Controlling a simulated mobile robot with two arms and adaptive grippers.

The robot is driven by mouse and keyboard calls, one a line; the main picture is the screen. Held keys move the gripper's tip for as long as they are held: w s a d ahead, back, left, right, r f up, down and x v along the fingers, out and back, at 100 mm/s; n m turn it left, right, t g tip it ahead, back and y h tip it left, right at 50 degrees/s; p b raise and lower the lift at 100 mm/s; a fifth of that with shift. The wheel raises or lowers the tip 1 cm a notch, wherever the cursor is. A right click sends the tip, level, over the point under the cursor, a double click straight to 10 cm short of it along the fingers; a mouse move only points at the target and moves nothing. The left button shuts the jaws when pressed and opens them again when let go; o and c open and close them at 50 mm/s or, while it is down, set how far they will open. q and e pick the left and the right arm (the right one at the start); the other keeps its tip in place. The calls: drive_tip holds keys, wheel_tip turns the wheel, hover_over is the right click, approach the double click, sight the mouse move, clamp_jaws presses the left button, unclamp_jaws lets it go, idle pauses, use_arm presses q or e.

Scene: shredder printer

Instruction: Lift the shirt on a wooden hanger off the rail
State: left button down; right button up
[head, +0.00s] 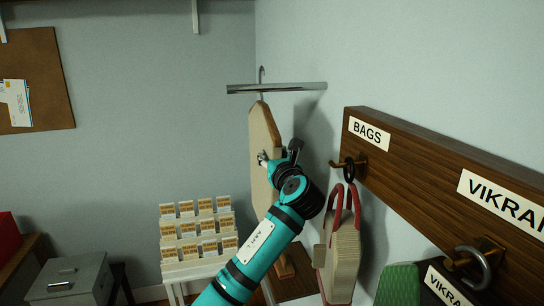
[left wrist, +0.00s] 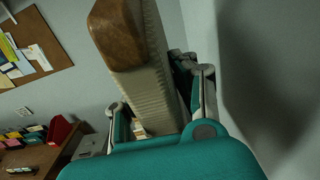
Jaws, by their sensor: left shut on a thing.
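The shirt (head: 260,165) is a slim cream shape with a brown wooden hanger edge, seen nearly edge-on and hanging below the metal rail (head: 295,87). The hanger's hook (head: 262,74) shows above the rail; I cannot tell whether it touches it. My left gripper (head: 277,158) is at the shirt's side, shut on it. In the left wrist view the ribbed cream shirt (left wrist: 158,65) with its brown end runs between the fingers of the left gripper (left wrist: 163,105). The far finger is partly hidden in the head view. My right gripper is not in view.
A wooden board (head: 430,185) with hooks is on the right wall. A cream bag with red handles (head: 342,255) hangs from it, close right of my left arm. A white card rack (head: 197,240) stands lower left, beside a grey box (head: 70,280). A corkboard (head: 45,70) is on the left wall.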

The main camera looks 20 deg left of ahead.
use_arm(q)
drive_tip(key=w+a+f, duration=0.1)
drive_tip(key=w+f, duration=0.1)
drive_tip(key=w+a, duration=0.1)
drive_tip(key=w, duration=0.1)
drive_tip(key=shift+a+f, duration=0.35)
drive_tip(key=shift+f, duration=0.05)
idle(0.6)
